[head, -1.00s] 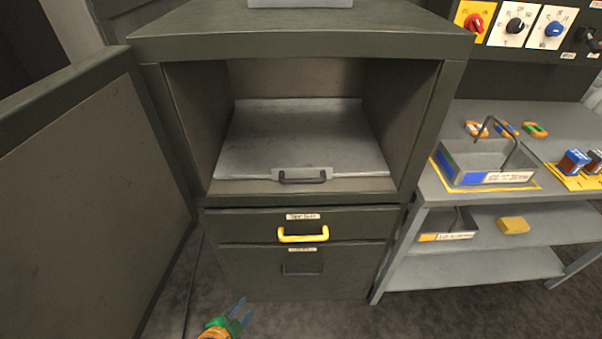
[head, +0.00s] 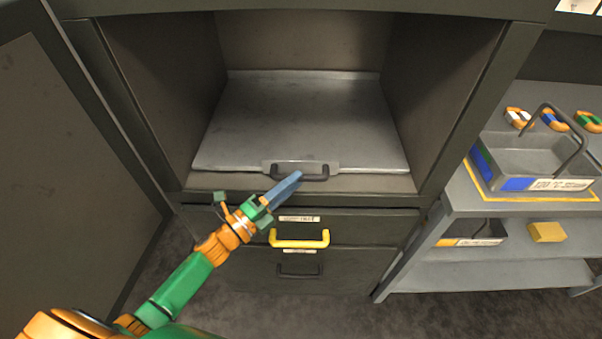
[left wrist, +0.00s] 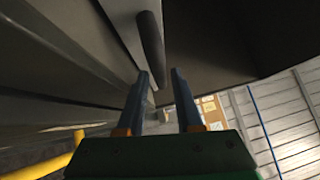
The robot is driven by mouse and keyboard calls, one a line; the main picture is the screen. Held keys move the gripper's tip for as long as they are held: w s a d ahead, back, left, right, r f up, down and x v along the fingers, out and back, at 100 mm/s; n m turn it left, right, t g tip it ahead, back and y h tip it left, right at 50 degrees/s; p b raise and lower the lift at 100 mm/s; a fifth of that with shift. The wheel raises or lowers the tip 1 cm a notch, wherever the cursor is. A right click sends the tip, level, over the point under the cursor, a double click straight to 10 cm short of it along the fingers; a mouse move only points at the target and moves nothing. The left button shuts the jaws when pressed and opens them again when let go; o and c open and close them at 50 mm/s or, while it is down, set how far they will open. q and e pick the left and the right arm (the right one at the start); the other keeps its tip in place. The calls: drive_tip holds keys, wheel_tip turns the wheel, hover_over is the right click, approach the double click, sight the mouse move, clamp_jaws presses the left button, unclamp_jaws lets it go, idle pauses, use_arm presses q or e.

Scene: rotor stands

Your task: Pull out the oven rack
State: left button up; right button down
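The oven rack (head: 300,115) is a flat grey metal sheet inside the open dark oven cabinet. Its dark bar handle (head: 315,177) is at the middle of its front edge; the handle also shows in the left wrist view (left wrist: 150,40). In the left wrist view the fingers (left wrist: 160,78) stand apart, with the handle's end showing in the gap. I cannot tell whether they touch it. My right gripper is not in view.
Below the rack is a drawer with a yellow handle (head: 299,239) and another with a dark handle (head: 298,270). The open door (head: 70,160) stands at the left. A shelf table at the right bears a grey tray with a hoop handle (head: 530,155).

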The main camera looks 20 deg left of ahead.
use_arm(q)
drive_tip(key=shift+x, duration=1.45)
clamp_jaws()
